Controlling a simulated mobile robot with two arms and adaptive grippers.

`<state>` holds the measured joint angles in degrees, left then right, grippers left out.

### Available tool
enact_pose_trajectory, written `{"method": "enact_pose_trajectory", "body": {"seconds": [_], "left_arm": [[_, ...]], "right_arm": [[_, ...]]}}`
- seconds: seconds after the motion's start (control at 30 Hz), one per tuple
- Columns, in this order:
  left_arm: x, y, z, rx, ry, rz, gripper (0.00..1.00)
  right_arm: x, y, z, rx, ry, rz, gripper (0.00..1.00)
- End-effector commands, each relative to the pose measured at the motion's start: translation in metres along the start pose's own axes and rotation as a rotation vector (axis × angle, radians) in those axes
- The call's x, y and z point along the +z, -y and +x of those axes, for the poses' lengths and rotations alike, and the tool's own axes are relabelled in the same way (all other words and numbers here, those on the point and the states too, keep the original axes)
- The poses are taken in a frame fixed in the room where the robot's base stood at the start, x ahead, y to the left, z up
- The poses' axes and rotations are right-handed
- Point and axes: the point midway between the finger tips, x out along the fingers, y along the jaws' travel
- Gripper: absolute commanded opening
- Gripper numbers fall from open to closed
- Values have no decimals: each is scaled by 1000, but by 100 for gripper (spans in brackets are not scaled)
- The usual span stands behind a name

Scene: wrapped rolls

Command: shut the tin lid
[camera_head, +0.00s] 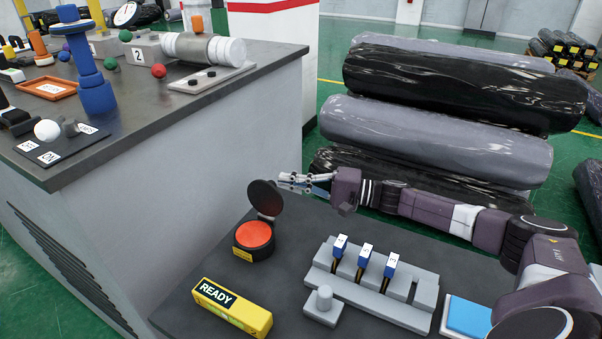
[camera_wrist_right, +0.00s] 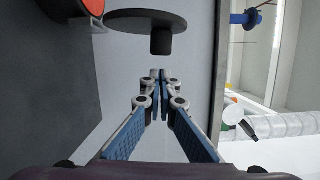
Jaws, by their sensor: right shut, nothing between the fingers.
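The tin (camera_head: 254,236) is a round black container with a red-orange inside, on the dark low table. Its black round lid (camera_head: 266,197) stands open, tilted up at the tin's back edge. My right gripper (camera_head: 283,182) is shut and empty, just behind and to the right of the raised lid in the head view. In the right wrist view the lid (camera_wrist_right: 146,22) is a dark disc with a short knob, ahead of my shut fingertips (camera_wrist_right: 159,75). A gap seems to separate fingertips and knob. The tin's red part (camera_wrist_right: 62,3) shows at the top left. My left gripper is not in view.
A yellow READY box (camera_head: 232,307) stands in front of the tin. A grey rack (camera_head: 375,283) with several blue-topped pieces lies to the right, beside a blue pad (camera_head: 468,318). A higher grey counter (camera_head: 200,140) rises on the left. Wrapped rolls (camera_head: 435,140) are stacked behind.

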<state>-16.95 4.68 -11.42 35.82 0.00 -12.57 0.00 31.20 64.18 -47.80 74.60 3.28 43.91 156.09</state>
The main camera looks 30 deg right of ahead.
Motion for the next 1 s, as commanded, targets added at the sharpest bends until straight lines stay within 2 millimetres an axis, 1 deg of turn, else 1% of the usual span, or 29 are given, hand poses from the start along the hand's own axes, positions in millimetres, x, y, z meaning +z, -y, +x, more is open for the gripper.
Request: {"method": "enact_pose_trajectory", "body": {"seconds": [0.03,0.2,0.63,0.8,1.0], "left_arm": [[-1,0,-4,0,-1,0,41],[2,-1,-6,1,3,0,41],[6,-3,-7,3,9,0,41],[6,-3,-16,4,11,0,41],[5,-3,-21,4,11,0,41]], "right_arm": [[5,1,1,1,1,1,0],[12,1,3,0,0,0,0],[14,1,3,2,-1,-8,0],[17,5,4,19,0,-72,0],[19,6,4,34,0,-134,0]]}}
